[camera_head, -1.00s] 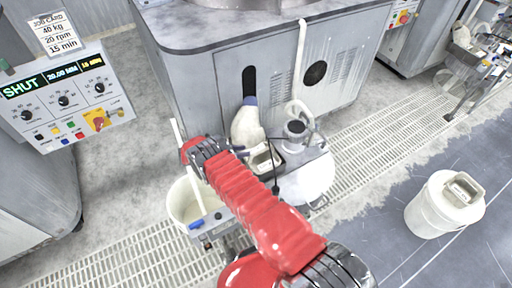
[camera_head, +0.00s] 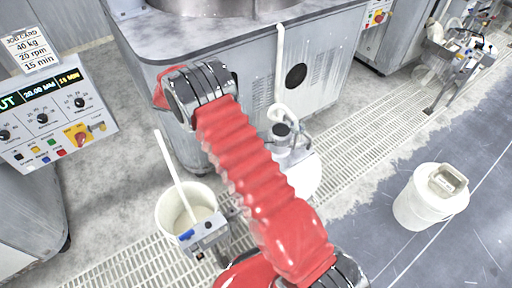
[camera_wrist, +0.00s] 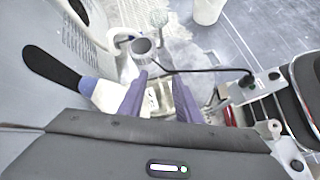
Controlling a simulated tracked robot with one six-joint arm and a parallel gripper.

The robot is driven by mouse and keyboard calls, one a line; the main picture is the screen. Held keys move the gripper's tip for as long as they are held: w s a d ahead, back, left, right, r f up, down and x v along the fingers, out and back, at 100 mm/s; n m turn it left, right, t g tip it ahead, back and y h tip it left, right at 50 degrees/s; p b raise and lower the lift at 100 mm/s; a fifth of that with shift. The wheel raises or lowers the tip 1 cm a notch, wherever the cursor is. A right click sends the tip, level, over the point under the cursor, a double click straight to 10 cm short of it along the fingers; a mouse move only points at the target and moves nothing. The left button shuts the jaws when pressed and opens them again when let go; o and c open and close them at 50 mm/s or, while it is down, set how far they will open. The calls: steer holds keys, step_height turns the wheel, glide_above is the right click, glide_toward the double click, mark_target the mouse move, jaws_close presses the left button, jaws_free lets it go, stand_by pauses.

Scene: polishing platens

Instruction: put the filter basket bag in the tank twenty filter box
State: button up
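My gripper (camera_wrist: 161,80) shows in the wrist view with its two purple fingers spread and nothing clearly held between them. A grey filter box (camera_wrist: 167,97) with a pale interior shows beyond the fingers on the tank cart. The box is behind my arm in the head view. The white tank (camera_head: 306,178) stands on the cart. A small pale basket with a grey rim (camera_head: 447,180), possibly a filter basket bag, rests on a lidded white bucket (camera_head: 418,212) at the right. I cannot tell whether a bag sits in the filter box.
A white bucket (camera_head: 172,215) holding a stick stands left of the cart. The polishing machine (camera_head: 185,148) is behind it. A control panel (camera_head: 62,118) stands at left, and another cart (camera_head: 455,60) stands at far right. A black cable (camera_wrist: 205,70) crosses the wrist view.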

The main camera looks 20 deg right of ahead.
steer(key=s+r+m+t+y, duration=0.1)
steer(key=s+r+m+y, duration=0.25)
steer(key=s+r, duration=0.6)
steer(key=s+r+m+t+y, duration=0.15)
steer(key=s+r+m, duration=0.35)
steer(key=r, duration=0.8)
steer(key=s+a+r+m+t+y, duration=0.1)
steer(key=s+r+m+y, duration=0.1)
steer(key=s, duration=0.9)
steer(key=s+a+r+m+t+y, duration=0.2)
steer(key=s+r+m, duration=0.1)
steer(key=s, duration=0.9)
steer(key=shift+s+r+m, duration=0.3)
steer(key=shift+r+m, duration=0.05)
steer(key=shift+m, duration=0.2)
steer(key=shift+d, duration=0.15)
steer(key=shift+c, duration=0.2)
